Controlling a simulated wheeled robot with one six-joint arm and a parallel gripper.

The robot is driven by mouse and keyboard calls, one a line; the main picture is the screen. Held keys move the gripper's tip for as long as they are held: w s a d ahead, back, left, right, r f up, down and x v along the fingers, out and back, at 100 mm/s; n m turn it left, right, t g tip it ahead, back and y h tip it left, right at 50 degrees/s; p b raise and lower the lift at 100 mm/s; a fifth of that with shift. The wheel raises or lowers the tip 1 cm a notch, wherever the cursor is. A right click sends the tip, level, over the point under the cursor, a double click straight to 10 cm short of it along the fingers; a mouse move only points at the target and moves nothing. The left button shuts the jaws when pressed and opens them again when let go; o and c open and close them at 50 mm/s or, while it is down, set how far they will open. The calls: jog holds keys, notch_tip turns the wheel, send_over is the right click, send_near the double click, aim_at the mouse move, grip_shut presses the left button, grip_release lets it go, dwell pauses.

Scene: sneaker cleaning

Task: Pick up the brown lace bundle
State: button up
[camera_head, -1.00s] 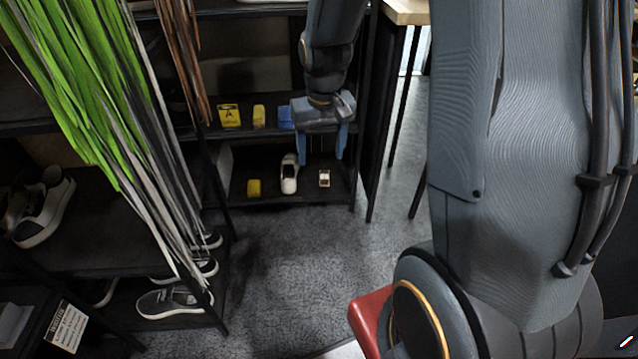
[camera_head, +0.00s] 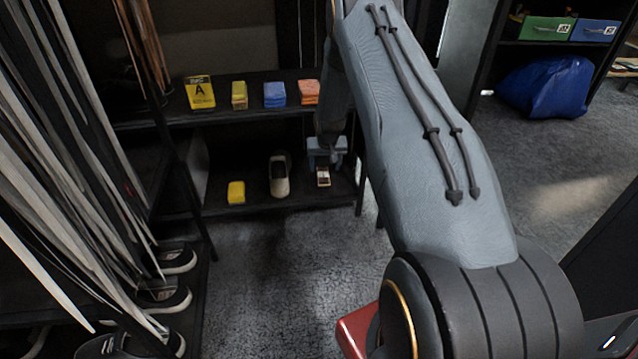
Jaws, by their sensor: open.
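The brown lace bundle (camera_head: 143,50) hangs at the upper left, its top cut off by the picture edge. It hangs in front of the dark shelf, behind and right of long white and grey laces (camera_head: 60,160). My gripper (camera_head: 325,166) is in the middle of the view, low in front of the rear shelf, well to the right of the brown bundle and lower than it. It is open and seems empty. Its fingers are small and dark, and a small white item (camera_head: 323,178) on the lower shelf shows right by them. I cannot tell whether they touch.
The rear shelf (camera_head: 290,202) holds a yellow box (camera_head: 200,93), coloured cloths (camera_head: 275,94) and a pale shoe (camera_head: 279,176). Dark shoes (camera_head: 166,300) stand on the left rack. A blue bag (camera_head: 546,88) lies at the right. The middle floor (camera_head: 270,270) is clear.

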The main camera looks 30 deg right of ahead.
jog(key=b, duration=0.1)
send_near(324, 180)
jog(key=shift+b+x, duration=2.3)
jog(key=shift+x, duration=1.8)
jog(key=shift+s+a, duration=0.1)
jog(key=shift+s, duration=0.1)
jog(key=c, duration=1.1)
jog(key=shift+r, duration=0.1)
